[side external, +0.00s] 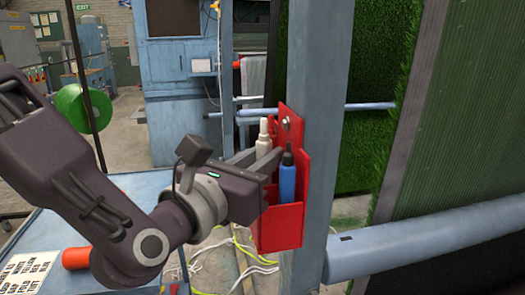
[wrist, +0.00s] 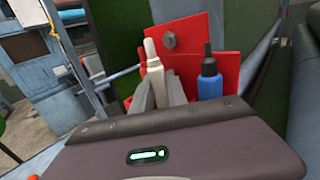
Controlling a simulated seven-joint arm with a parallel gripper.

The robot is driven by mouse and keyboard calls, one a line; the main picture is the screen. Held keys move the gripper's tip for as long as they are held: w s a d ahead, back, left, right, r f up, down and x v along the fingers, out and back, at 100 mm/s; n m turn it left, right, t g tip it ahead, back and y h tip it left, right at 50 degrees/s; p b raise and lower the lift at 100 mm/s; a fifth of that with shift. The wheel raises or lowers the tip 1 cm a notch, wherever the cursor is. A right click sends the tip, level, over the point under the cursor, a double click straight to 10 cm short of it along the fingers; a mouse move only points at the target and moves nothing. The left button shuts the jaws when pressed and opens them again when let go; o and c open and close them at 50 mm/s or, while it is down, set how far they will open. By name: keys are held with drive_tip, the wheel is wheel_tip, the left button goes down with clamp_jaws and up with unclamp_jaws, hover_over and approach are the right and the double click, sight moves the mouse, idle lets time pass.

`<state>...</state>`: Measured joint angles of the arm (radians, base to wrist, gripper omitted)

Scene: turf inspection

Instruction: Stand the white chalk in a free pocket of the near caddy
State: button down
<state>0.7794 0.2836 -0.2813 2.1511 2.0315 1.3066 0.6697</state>
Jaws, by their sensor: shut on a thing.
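The white chalk (side external: 264,142) is upright, its narrow tip up, between the fingers of my gripper (side external: 262,160). In the wrist view the chalk (wrist: 155,70) stands between the two grey fingers (wrist: 157,92), which are shut on it. The red caddy (side external: 280,230) is fixed to a blue-grey post by a bolt. The chalk is at the caddy's left part, in front of its back plate (wrist: 195,38). Its lower end is hidden by my gripper and the caddy wall, so I cannot tell whether it rests in a pocket. A blue marker (side external: 287,178) with a black top stands in the right part.
The blue-grey post (side external: 312,120) rises directly behind the caddy. A thick pale-blue roller (side external: 420,250) lies to the right, beside green turf (side external: 375,90). A blue table (side external: 110,235) with an orange-red cylinder (side external: 76,258) and lettered cards is at lower left. Cables lie on the floor.

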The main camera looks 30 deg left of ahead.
drive_tip(key=shift+d+f, duration=0.2)
drive_tip(key=shift+f, duration=0.4)
drive_tip(key=c, duration=1.2)
unclamp_jaws()
drive_tip(key=shift+c, duration=0.2)
drive_tip(key=s, duration=0.7)
drive_tip(key=s+a+f+n+g+y, duration=0.2)
drive_tip(key=s+a+n+g+y, duration=0.2)
drive_tip(key=a+n, duration=0.55)
drive_tip(key=s+a+f+n+g+y, duration=0.2)
drive_tip(key=s+a+n+g+y, duration=0.3)
drive_tip(key=a, duration=0.8)
drive_tip(key=s+f+n+g+h, duration=0.5)
drive_tip(key=s+n, duration=0.4)
drive_tip(key=n, duration=0.4)
drive_tip(key=d+n+h, duration=0.1)
drive_tip(key=n, duration=0.1)
drive_tip(key=d+r+n+t+h, duration=0.1)
drive_tip(key=d+n, duration=0.1)
drive_tip(key=n, duration=0.1)
drive_tip(key=d+n+h, duration=0.2)
drive_tip(key=n, duration=0.1)
drive_tip(key=shift+w+d+r+n, duration=0.15)
drive_tip(key=shift+d+r+n, duration=0.05)
drive_tip(key=shift+n, duration=0.05)
